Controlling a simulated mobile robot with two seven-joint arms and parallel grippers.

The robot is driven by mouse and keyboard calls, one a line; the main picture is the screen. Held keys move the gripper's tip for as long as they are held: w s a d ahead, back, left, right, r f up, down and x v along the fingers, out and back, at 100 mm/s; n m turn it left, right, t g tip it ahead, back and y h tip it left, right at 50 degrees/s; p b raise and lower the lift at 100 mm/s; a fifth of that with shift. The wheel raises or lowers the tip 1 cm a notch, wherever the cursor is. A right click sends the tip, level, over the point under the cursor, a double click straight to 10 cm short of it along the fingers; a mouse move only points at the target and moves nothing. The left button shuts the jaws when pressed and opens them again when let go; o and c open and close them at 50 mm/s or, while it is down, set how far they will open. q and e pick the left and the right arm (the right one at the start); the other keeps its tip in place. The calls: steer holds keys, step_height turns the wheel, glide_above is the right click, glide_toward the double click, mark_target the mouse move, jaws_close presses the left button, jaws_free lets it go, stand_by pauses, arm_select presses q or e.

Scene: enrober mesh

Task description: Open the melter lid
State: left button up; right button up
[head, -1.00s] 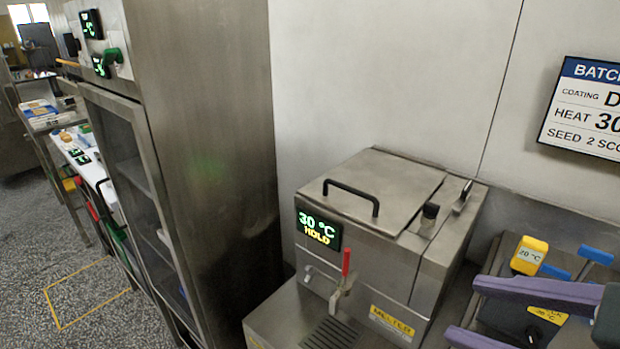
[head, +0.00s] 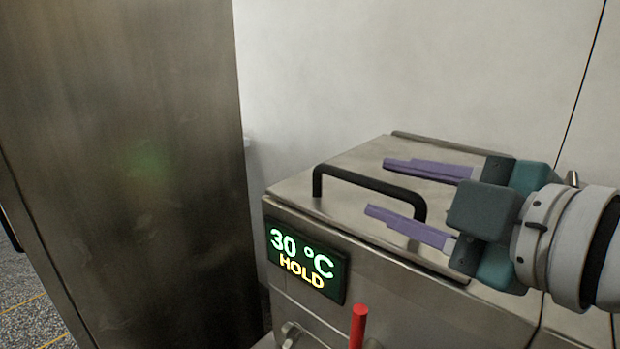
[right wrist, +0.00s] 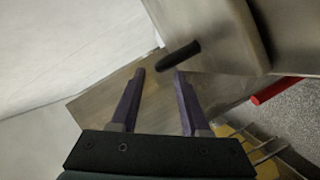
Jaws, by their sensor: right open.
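The melter (head: 420,305) is a steel box with a flat steel lid (head: 300,184), which lies shut on top. A black bar handle (head: 370,182) stands up along the lid's front. My right gripper (head: 378,187) is open and empty, with two purple fingers pointing left over the lid. In the head view the handle's right part shows between the fingers. In the right wrist view the handle (right wrist: 179,57) appears just past the fingertips (right wrist: 157,72), nearer the right finger. I cannot tell whether they touch. My left gripper is out of view.
A lit display (head: 304,262) on the melter's front reads 30 °C HOLD. A red lever (head: 358,326) stands below it. A tall steel cabinet (head: 120,150) is on the left, and a pale wall (head: 400,60) is behind the melter.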

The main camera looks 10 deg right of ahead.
mark_target(377, 186)
steer(key=x, duration=0.5)
jaws_close()
stand_by(0.3)
stand_by(1.0)
